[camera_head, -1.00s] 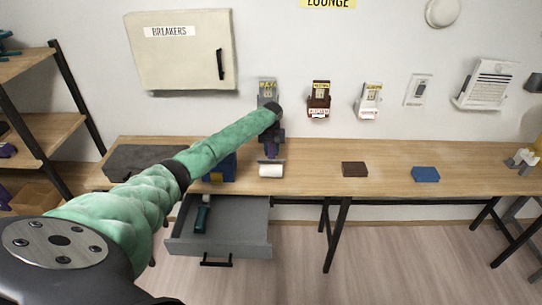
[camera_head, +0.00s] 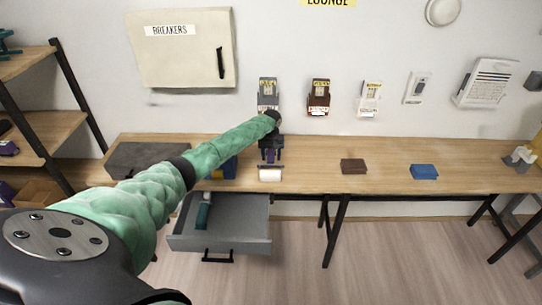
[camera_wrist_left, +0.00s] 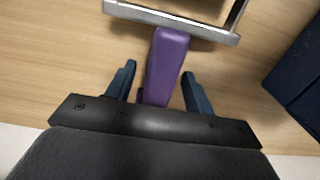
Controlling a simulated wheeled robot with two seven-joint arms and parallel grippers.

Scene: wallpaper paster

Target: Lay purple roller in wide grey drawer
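The purple roller lies on the wooden table, with its white roll (camera_head: 270,174) toward the front edge. Its purple handle (camera_wrist_left: 166,62) shows large in the left wrist view, below a metal frame. My left gripper (camera_wrist_left: 158,88) is open, with one blue finger on each side of the handle and a gap on both sides. In the head view the left gripper (camera_head: 270,150) is over the handle and partly hides it. The wide grey drawer (camera_head: 250,212) is pulled out below the table, with a teal-handled tool (camera_head: 202,216) inside at its left. My right gripper is out of view.
A brown block (camera_head: 353,166) and a blue block (camera_head: 424,172) lie to the right on the table. A dark grey box (camera_head: 135,158) and a blue item (camera_head: 228,170) stand to the left, partly behind my arm. The drawer's right part is clear.

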